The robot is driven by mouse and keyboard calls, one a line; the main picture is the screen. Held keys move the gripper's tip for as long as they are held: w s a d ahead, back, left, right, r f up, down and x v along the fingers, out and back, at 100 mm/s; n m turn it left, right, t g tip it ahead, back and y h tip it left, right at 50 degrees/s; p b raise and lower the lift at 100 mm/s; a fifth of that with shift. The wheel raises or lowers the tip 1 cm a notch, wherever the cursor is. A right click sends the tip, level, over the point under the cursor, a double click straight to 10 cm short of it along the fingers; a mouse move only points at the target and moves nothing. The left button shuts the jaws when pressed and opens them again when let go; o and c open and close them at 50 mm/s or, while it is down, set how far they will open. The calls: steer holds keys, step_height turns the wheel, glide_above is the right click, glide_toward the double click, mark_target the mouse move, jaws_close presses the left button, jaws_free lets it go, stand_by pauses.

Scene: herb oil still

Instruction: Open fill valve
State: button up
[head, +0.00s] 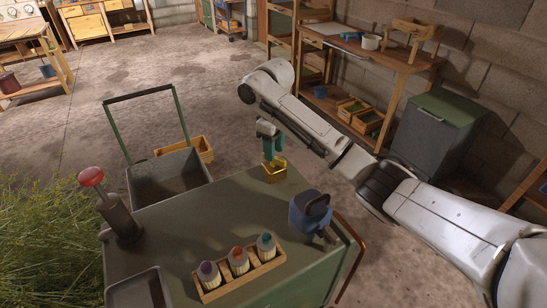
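I cannot make out a fill valve for certain in the head view. A red knob (91,177) tops a dark upright cylinder (120,219) at the left corner of the green cart top (190,215); I cannot tell whether it is a valve. My white arm reaches from the lower right to the upper middle, above the floor behind the cart. Its far end stays well apart from the red knob. No gripper fingers can be made out there, so I cannot see whether they hold anything.
The cart carries a wooden rack (241,273) of several capped bottles, a blue jug (309,213) and a teal tool (271,143) at a yellow holder (275,171). A grey bin (432,133) and wooden bench (377,56) stand right. Cut herbs (45,240) lie left.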

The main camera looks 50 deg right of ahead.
steer(key=shift+f, duration=1.2)
steer(key=shift+c, duration=0.4)
jaws_close()
